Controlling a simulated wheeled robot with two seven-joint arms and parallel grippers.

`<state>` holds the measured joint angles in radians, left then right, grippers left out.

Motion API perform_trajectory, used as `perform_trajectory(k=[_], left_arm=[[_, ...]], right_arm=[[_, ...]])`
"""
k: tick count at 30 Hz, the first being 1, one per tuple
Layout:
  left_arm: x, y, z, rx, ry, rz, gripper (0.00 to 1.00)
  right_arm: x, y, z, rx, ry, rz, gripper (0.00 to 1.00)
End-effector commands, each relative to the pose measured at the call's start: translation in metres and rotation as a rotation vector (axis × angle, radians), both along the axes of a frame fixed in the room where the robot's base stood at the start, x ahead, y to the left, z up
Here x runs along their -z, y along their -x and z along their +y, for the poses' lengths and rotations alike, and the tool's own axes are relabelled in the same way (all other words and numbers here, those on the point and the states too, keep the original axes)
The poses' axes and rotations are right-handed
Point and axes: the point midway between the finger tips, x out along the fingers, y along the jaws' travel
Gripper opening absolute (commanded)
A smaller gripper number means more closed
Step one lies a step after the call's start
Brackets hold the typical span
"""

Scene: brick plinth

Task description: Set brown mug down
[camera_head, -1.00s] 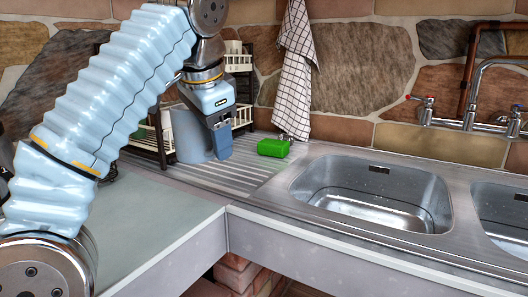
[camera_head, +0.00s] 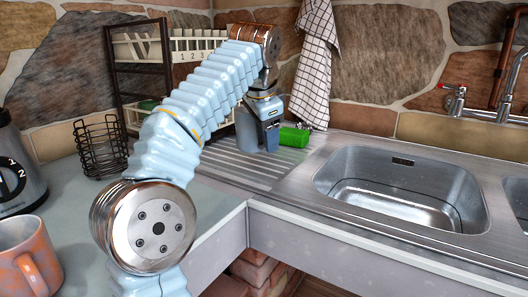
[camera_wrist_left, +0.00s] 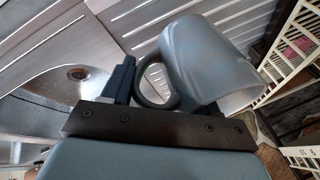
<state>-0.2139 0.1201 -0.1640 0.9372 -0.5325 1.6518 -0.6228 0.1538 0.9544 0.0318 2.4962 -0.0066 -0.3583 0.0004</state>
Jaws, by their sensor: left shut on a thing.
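My left gripper (camera_head: 268,132) is shut on a grey-blue mug (camera_head: 247,133) at the back of the ridged drainer (camera_head: 250,168). In the left wrist view, the jaws (camera_wrist_left: 160,92) are at the handle side of the grey-blue mug (camera_wrist_left: 212,62), with the dark handle between the fingers. The mug is close to upright; I cannot tell whether its base touches the drainer. An orange-brown speckled mug (camera_head: 22,262) stands on the counter at the lower left of the head view, away from the gripper. My right gripper is out of view.
A green sponge (camera_head: 294,137) lies just right of my left gripper. A dish rack (camera_head: 130,70) stands behind and left. The sink (camera_head: 400,190) is to the right. A black wire basket (camera_head: 100,150) and a dark appliance (camera_head: 18,165) are on the left counter.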

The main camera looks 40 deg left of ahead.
Motion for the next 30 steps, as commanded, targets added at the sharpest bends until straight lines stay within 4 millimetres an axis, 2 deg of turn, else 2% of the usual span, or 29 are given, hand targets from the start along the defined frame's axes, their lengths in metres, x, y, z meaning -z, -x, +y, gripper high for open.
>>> perform_trajectory(k=[9,15,27,28,30], left_arm=[[0.029,-0.014,0.016,0.000,0.000,0.002,0.05],[0.053,-0.014,0.015,0.000,0.000,-0.001,0.05],[0.059,-0.014,0.014,0.001,-0.001,-0.001,0.05],[0.058,-0.014,0.014,0.001,0.000,0.000,0.62],[0.058,-0.014,0.014,0.001,0.000,0.000,0.73]], right_arm=[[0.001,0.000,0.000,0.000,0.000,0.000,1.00],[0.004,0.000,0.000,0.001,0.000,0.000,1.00],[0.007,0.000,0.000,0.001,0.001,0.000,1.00],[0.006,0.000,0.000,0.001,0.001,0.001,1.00],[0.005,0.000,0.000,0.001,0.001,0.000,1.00]])
